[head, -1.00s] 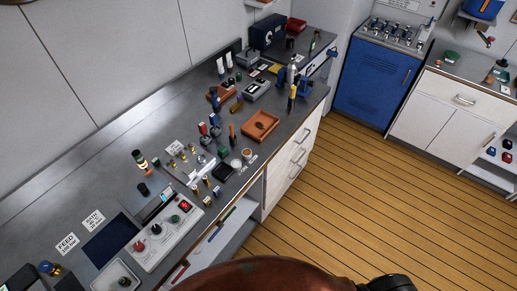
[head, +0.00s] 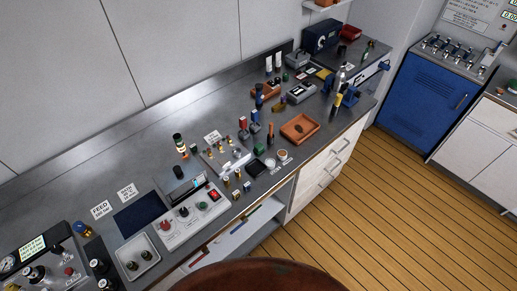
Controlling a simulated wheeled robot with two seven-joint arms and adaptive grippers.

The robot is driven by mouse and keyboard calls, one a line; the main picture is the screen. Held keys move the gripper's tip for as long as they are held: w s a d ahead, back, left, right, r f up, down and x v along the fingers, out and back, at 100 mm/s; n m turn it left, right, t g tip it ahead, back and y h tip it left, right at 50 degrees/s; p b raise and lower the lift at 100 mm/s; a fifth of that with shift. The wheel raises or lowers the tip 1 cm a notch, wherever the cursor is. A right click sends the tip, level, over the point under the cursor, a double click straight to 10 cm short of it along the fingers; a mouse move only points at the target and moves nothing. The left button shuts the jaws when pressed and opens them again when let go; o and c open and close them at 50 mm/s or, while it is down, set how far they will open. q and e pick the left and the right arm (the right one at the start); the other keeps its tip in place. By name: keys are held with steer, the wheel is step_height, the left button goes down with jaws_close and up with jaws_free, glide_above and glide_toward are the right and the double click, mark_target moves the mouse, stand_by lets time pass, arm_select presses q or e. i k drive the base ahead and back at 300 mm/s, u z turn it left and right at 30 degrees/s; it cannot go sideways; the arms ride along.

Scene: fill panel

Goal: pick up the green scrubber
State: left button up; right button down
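I cannot tell for sure which thing is the green scrubber. A small green block (head: 258,149) stands on the grey workbench (head: 95,172), left of the brown tray. Another green item (head: 513,84) shows at the right edge of the head view, on the counter beyond the blue cabinet, and is partly cut off. Neither of my grippers is in view, so their state and distance from these things do not show.
A blue cabinet (head: 425,92) stands at the right. The wooden floor (head: 390,200) before the drawers is clear.

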mark_target(260, 148)
steer(key=z, duration=1.85)
steer(key=i, duration=2)
steer(key=u, duration=4.3)
